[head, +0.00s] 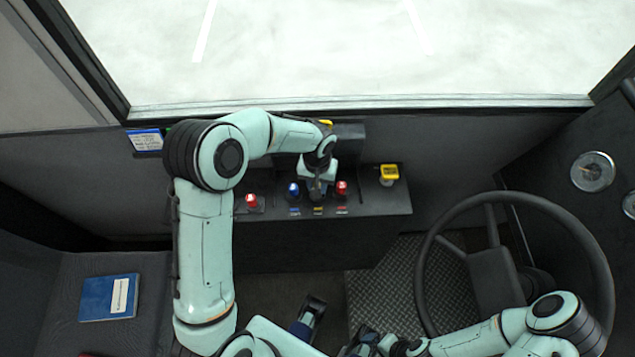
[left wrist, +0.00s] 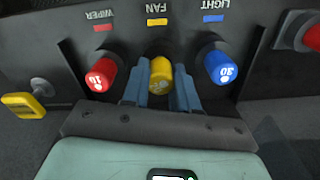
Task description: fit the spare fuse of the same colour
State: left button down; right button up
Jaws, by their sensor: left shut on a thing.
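My left gripper (head: 318,192) is over the dashboard panel. In the left wrist view its blue-grey fingers (left wrist: 161,92) are shut on the yellow fuse (left wrist: 161,74), one on each side. The yellow fuse is at the FAN label (left wrist: 157,22); I cannot tell how deep it sits. A red fuse (left wrist: 101,75) stands at the WIPER label (left wrist: 103,28) and a blue fuse (left wrist: 222,66) at the LIGHT label (left wrist: 213,18). The head view shows the blue fuse (head: 293,188) and red fuse (head: 342,187); my gripper hides the yellow one. My right gripper (head: 364,341) is low near the bottom edge, its jaws unclear.
A red knob (head: 251,200) is left of the fuses, and a yellow-topped control (head: 389,173) is to their right. A small yellow thing (head: 326,123) shows behind my left wrist. The steering wheel (head: 427,267) is at right. A blue book (head: 95,298) lies on the seat.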

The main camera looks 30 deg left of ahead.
pick_arm(q)
jog(key=shift+f+b, duration=0.45)
jog(key=shift+f, duration=0.15)
jog(key=c, duration=0.8)
grip_release()
jog(key=shift+r, duration=0.35)
notch_tip(320, 180, up, 13)
jog(key=shift+f+p, duration=0.1)
jog(key=shift+p, duration=0.7)
